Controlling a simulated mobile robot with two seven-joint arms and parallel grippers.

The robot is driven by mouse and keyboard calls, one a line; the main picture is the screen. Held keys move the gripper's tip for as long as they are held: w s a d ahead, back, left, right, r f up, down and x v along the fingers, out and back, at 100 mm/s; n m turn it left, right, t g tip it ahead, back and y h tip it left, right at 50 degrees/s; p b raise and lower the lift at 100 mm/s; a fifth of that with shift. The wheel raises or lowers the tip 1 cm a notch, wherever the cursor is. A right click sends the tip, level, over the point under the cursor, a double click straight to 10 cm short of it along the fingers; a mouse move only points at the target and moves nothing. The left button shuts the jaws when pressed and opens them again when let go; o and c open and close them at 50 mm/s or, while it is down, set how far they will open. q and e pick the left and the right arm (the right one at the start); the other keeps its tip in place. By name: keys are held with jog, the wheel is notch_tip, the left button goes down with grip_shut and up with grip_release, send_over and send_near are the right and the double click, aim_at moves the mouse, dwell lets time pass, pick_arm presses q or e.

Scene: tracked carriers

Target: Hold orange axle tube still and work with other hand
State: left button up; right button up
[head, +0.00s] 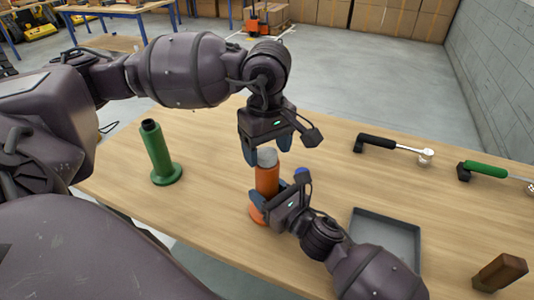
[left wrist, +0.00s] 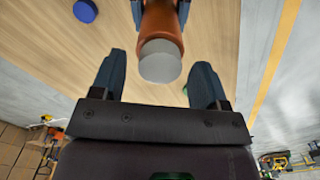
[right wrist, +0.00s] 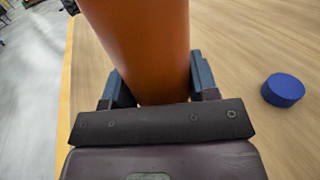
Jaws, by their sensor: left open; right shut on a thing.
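The orange axle tube (head: 267,180) stands upright on the table with a grey cap (head: 267,157) on its top end. My right gripper (head: 270,198) is shut on the tube's lower part; its fingers show on both sides of the tube in the right wrist view (right wrist: 155,85). My left gripper (head: 267,150) is open above the tube, pointing down, its fingers on either side of the grey cap. In the left wrist view the cap (left wrist: 160,62) lies between the open fingers, apart from both.
A green flanged tube (head: 158,155) stands at the left. A blue disc (right wrist: 283,90) lies right of the orange tube. A black-handled tool (head: 390,147), a green-handled tool (head: 490,172), a grey tray (head: 386,222) and a brown block (head: 500,272) are on the right.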

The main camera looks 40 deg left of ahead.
pick_arm(q)
jog(key=n, duration=0.7)
dwell(0.4)
jog(key=c, duration=0.8)
jog(key=m, duration=0.3)
jog(key=shift+m, duration=0.3)
jog(key=m, duration=0.3)
jog(key=shift+m, duration=1.6)
